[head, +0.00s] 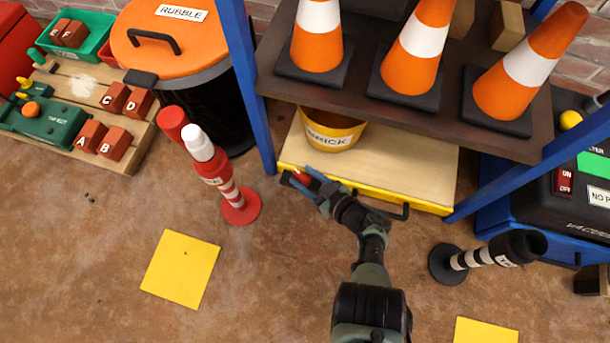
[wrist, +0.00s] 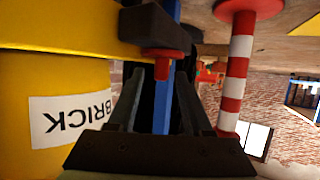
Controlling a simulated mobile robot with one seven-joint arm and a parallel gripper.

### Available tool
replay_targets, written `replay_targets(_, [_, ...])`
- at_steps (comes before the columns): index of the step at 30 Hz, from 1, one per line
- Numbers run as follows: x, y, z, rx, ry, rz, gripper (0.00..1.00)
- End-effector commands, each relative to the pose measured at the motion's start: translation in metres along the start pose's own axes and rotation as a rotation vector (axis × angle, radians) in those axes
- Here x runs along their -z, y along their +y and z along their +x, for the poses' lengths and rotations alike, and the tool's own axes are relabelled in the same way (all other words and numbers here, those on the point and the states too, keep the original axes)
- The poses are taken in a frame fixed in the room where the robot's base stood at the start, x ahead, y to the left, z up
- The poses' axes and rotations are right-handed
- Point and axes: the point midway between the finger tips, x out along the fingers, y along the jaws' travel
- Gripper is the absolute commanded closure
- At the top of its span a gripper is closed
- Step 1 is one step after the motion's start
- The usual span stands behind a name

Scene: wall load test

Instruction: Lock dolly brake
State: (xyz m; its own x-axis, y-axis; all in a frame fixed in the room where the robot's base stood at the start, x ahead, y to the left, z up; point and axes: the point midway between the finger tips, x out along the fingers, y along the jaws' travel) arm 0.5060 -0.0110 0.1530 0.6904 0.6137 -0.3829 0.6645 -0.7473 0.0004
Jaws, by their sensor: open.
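The dolly (head: 410,165) is a low pale wooden platform with a yellow front edge, under the dark shelf. A small red part (wrist: 162,54), likely the brake, sits below a dark block (wrist: 157,30) in the wrist view. It is at the left end of the dolly's front edge. My gripper (head: 307,183) is open at that corner. In the wrist view, its two fingers point towards the red part, which lies ahead between the fingertips. I cannot tell whether they touch it. A yellow bucket marked BRICK (head: 333,138) stands on the dolly.
A red-and-white post (head: 228,190) stands close left of my gripper, with a blue shelf upright (head: 247,85) behind. Three cones stand on the shelf (head: 355,90) above. A black-and-white post (head: 480,257) is to the right. Floor in front is mostly clear.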

Motion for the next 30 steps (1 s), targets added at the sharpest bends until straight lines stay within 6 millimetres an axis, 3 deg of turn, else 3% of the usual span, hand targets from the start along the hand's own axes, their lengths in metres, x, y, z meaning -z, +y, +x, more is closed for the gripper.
replay_targets(5, [0.004, 0.001, -0.025, -0.004, -0.001, 0.004, 0.50])
replay_targets(12, [0.005, 0.001, -0.080, -0.005, -0.002, 0.004, 0.50])
replay_targets(18, [0.002, 0.001, -0.113, -0.002, -0.002, 0.001, 0.50])
replay_targets(24, [0.001, 0.000, -0.127, 0.000, -0.001, 0.001, 0.50])
replay_targets(30, [0.000, 0.000, -0.128, 0.000, -0.001, 0.000, 0.50])
